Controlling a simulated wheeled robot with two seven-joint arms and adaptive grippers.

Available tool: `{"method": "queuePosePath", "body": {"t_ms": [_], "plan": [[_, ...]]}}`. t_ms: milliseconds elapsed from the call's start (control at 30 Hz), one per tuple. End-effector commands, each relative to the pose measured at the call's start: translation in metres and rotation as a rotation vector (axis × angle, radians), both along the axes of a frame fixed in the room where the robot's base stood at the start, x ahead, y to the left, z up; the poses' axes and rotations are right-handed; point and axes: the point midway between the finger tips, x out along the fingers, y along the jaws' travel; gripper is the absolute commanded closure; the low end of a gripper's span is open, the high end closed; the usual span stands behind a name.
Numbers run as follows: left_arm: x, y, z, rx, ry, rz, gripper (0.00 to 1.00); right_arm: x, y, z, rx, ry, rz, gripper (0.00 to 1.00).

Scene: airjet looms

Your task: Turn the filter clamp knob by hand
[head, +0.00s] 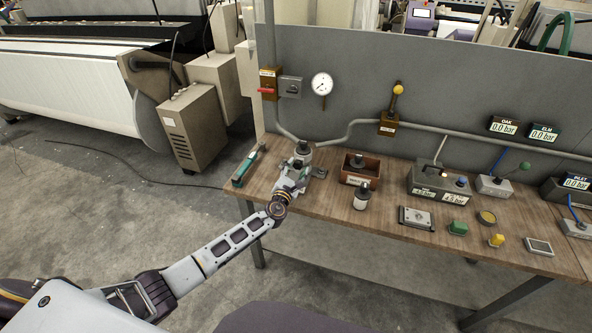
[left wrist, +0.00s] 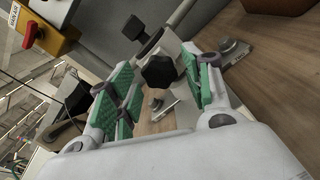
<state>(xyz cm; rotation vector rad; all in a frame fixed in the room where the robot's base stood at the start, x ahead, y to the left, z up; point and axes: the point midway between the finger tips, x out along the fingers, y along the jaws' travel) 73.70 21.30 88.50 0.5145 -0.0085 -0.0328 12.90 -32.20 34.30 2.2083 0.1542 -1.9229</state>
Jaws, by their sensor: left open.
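A black lobed knob (left wrist: 158,72) shows in the left wrist view on a pale metal clamp body (left wrist: 188,62). My left gripper (left wrist: 163,84) is open, with its green-padded fingers to either side of the knob in the picture. Gaps show between the pads and the knob, and I see no contact. How deep the knob sits between the fingers is hard to tell. In the head view my left gripper (head: 293,177) is at the filter unit (head: 302,151) near the bench's left end and hides part of it. My right gripper is not in view.
On the wooden bench (head: 385,222), a brown bin (head: 360,176) and a dark-capped bottle (head: 362,198) stand right of the filter. A green-and-black tool (head: 248,166) lies to its left. A pipe (head: 350,133) runs along the grey panel behind.

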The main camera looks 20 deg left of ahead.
Motion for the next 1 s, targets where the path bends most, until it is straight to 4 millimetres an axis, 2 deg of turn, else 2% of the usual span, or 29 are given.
{"method": "queuePosePath", "body": {"t_ms": [333, 767, 1000], "plan": [[-0.015, 0.001, 0.001, 0.002, 0.0, -0.001, 0.5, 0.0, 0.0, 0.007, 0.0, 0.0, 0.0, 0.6], [-0.017, 0.001, 0.0, -0.005, 0.0, 0.0, 0.5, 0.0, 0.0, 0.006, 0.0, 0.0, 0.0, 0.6], [-0.017, 0.001, -0.002, -0.153, 0.004, 0.0, 0.5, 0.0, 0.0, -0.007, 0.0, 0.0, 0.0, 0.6]]}}
